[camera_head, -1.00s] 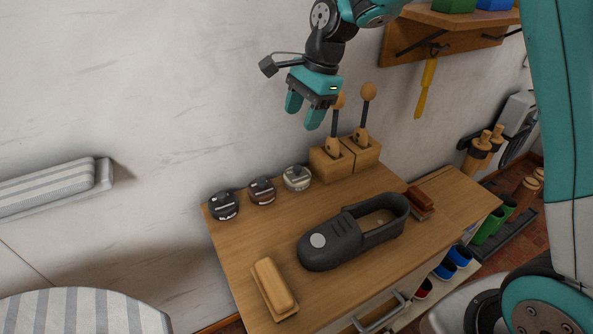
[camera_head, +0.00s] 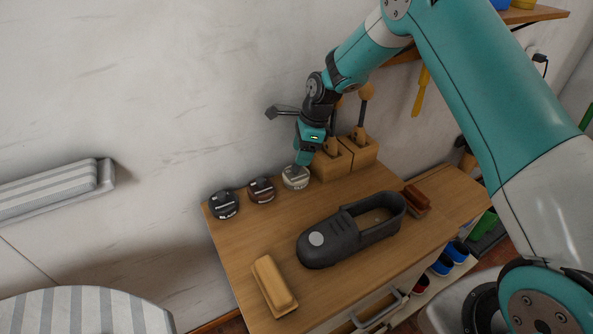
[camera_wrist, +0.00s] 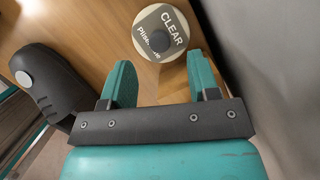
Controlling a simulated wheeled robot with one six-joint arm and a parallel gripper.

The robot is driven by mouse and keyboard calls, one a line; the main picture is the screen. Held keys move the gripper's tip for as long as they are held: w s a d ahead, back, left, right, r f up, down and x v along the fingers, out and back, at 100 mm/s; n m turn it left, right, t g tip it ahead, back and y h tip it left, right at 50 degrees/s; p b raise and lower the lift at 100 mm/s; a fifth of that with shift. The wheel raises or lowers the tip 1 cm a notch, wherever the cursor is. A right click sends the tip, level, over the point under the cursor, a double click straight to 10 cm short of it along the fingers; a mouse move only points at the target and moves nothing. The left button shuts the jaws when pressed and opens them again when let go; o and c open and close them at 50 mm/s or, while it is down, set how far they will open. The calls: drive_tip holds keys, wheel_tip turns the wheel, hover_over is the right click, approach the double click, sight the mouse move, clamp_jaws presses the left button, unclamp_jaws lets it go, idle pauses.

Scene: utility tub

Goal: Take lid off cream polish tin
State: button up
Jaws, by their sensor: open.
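The cream polish tin (camera_head: 294,180) stands on the wooden bench near the wall, rightmost in a row of three tins. In the wrist view its pale lid (camera_wrist: 145,46) has a grey label reading "CLEAR" and a dark knob-like round piece on top. My gripper (camera_head: 303,161) is just above the tin and partly covers it in the head view. In the wrist view the two teal fingers of my gripper (camera_wrist: 160,62) are apart, with nothing between them. The tin lies just beyond the fingertips, centred roughly between them.
A brown tin (camera_head: 262,190) and a black tin (camera_head: 224,205) stand to the left. Wooden blocks holding daubers (camera_head: 352,157) stand close on the right. A black shoe (camera_head: 335,243), a tan brush (camera_head: 273,285) and a brown brush (camera_head: 416,201) lie in front. The wall is close behind.

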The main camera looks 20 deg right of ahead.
sight(296, 170)
drive_tip(key=x, duration=0.5)
drive_tip(key=shift+p, duration=0.4)
drive_tip(key=c, duration=1)
drive_tip(key=shift+s+r, duration=0.1)
drive_tip(key=shift+r, duration=0.05)
